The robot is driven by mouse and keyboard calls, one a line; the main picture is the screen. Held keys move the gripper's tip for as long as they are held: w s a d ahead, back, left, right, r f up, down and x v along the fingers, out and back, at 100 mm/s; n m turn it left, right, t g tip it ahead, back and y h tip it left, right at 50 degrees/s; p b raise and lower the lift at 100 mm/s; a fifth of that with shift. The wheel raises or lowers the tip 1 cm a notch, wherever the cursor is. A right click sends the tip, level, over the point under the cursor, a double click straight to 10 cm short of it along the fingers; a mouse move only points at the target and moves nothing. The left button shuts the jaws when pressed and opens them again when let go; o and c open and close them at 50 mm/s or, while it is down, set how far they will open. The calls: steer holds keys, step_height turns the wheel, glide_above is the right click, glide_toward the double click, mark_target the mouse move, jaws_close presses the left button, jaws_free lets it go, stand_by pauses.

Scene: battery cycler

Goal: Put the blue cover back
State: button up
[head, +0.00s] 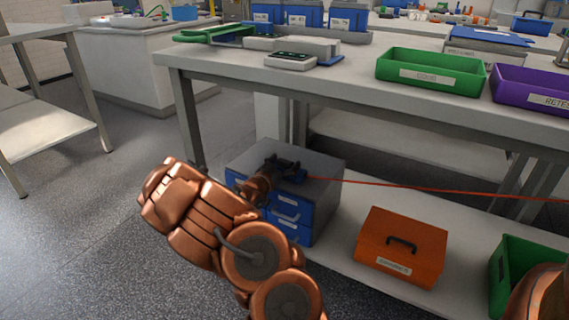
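My gripper (282,166) is low under the bench, just above or at the grey top of a small drawer cabinet (322,163) with blue drawer fronts. A small blue piece (297,177) shows right at the fingers; it may be the blue cover, but its shape is mostly hidden by the dark fingers. I cannot tell whether the fingers hold it, or whether it touches the cabinet top. A thin red line (430,188) runs from beside the gripper to the right edge of the picture. My arm hides the cabinet's left front.
An orange box (383,262) with a black handle and a green bin (529,262) stand on the lower shelf. The bench (350,85) above carries a green tray (430,70), a purple tray (524,77) and a small device (290,60). The floor (90,235) at left is clear.

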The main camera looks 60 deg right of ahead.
steer(key=shift+r, duration=0.15)
steer(key=a+p, duration=0.3)
steer(key=a, duration=0.9)
steer(key=shift+s, duration=0.25)
stand_by(0.3)
